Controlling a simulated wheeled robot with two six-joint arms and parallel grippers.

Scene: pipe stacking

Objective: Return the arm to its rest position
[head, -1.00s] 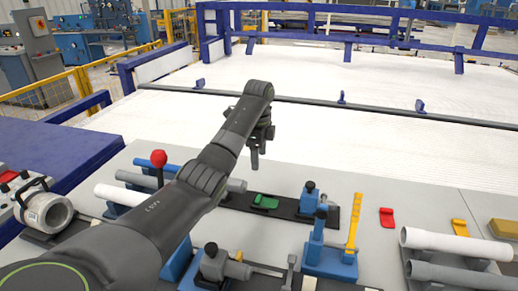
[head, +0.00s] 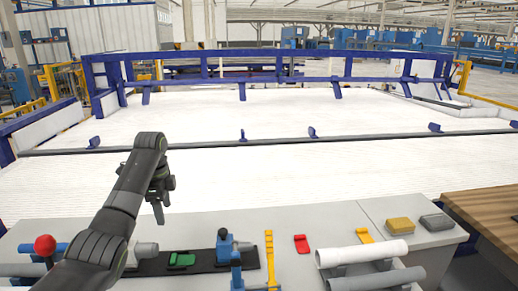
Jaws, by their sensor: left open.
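My left arm comes in from the lower left of the head view. Its gripper (head: 160,199) points down, open and empty, in the air above the far edge of the grey bench (head: 300,222). My right gripper is not in the view. A white pipe (head: 362,254) lies at the right of the bench, with a grey pipe (head: 375,279) in front of it. A green piece (head: 181,260) lies on a black rail (head: 205,262) beyond the arm.
A blue clamp (head: 225,243), a yellow bar (head: 270,258) and a red piece (head: 302,244) stand or lie on the bench. A red knob (head: 45,245) rises at the left. The white bed (head: 300,185) behind is clear, and blue rails (head: 300,79) bound it.

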